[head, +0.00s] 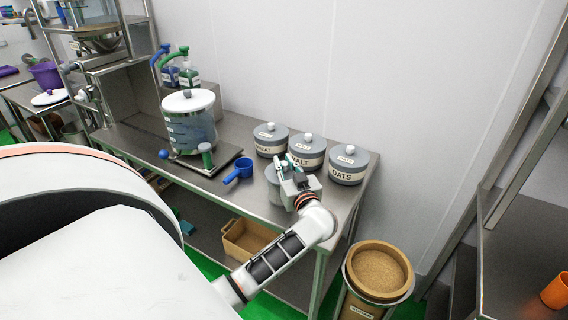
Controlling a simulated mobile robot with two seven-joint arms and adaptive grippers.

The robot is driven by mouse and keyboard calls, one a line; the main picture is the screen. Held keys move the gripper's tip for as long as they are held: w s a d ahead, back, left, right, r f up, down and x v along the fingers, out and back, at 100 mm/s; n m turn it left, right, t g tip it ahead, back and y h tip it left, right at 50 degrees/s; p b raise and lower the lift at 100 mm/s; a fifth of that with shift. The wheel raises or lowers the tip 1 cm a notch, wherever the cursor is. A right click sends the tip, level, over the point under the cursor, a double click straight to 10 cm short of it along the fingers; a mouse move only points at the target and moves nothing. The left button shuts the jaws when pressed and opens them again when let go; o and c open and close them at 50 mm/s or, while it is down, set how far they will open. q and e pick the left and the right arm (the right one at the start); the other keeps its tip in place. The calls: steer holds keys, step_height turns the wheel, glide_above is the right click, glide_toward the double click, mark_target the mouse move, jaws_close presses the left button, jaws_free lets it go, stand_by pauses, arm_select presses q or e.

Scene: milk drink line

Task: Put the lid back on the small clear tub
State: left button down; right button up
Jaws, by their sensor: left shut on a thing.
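A small pale, clear-looking tub (271,181) stands on the steel bench, partly hidden behind my left gripper. My left gripper (288,163) is at the tub's upper right side, with its fingers shut. What it holds is mostly hidden by the fingers and wrist; it seems to be the tub's lid, but I cannot see its outline. I cannot tell whether the held thing touches the tub. My right gripper is not in view.
Three grey lidded canisters, the wheat one (271,141), the malt one (307,152) and the oats one (347,166), stand close behind.

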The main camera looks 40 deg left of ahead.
arm_select(q)
steer(key=c, duration=1.8)
jaws_free()
steer(key=shift+c, duration=0.2)
steer(key=o, duration=0.5)
steer(key=shift+r, duration=3.5)
